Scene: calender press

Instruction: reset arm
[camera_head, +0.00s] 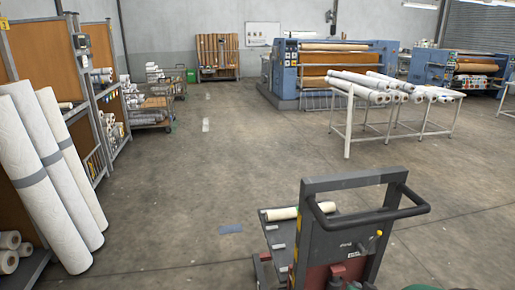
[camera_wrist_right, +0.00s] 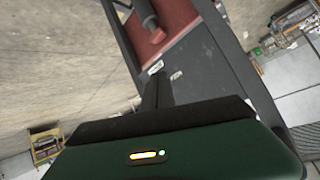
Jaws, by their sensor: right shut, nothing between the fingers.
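My right gripper (camera_wrist_right: 157,75) shows in the right wrist view, with its dark fingers shut together and nothing between them. Its green housing fills the bottom of that view. In the head view only a bit of green of my right arm shows at the bottom edge, right of the cart's lower part. The dark grey cart (camera_head: 338,240) with a looped handle stands close in front of me. Its frame and red part (camera_wrist_right: 180,22) lie beyond the fingers in the wrist view; I cannot tell whether they touch. My left gripper is not in view.
A cream roll (camera_head: 283,213) lies on the cart. Tall white rolls (camera_head: 40,180) lean against shelving at left. A white table (camera_head: 348,125) with several rolls stands at right, before the blue press (camera_head: 285,75).

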